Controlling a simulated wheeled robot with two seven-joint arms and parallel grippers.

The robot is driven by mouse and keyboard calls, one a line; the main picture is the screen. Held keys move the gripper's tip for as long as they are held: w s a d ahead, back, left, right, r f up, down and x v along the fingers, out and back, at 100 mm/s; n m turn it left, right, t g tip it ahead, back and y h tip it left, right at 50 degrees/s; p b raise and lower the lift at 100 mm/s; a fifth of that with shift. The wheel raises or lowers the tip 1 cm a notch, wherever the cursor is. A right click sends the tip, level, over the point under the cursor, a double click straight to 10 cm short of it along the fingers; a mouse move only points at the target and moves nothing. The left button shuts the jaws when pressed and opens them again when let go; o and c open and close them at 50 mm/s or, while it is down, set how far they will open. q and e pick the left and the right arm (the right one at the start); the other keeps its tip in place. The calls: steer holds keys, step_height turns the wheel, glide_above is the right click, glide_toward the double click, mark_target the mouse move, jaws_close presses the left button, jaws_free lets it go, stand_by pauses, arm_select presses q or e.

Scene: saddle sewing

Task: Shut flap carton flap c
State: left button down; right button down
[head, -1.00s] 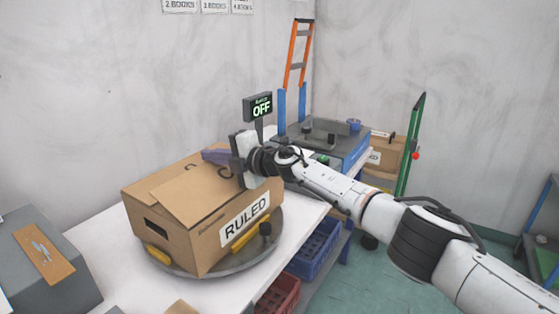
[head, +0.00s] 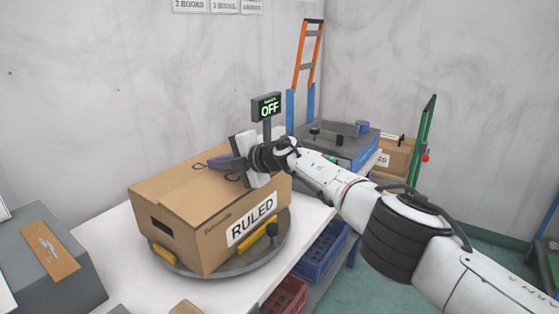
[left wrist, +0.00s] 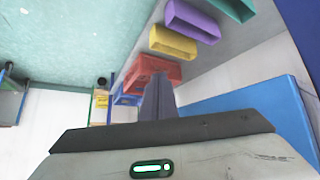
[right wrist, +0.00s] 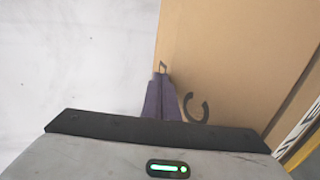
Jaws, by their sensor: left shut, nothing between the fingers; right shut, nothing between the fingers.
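The brown carton (head: 200,215) with the RULED label sits on a round grey turntable (head: 245,265). Its top flaps (head: 170,183) look lying nearly flat. A flap with a black letter C (right wrist: 195,108) shows in the right wrist view beside my right gripper (right wrist: 160,78). In the head view my right gripper (head: 210,162) is shut and empty, low over the top of the carton. I cannot tell whether it touches the cardboard. My left gripper (left wrist: 158,78) is shut and empty in the left wrist view, away from the carton; it is outside the head view.
Yellow blocks (head: 258,242) flank the carton on the turntable. A post with an OFF display (head: 266,107) stands behind it. A grey box (head: 60,270) is at left. Blue (head: 318,250) and red (head: 285,297) crates sit below the white table (head: 110,240).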

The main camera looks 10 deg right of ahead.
steer(key=shift+r, duration=0.15)
stand_by(0.6)
steer(key=shift+r+p, duration=0.65)
steer(key=shift+p, duration=0.15)
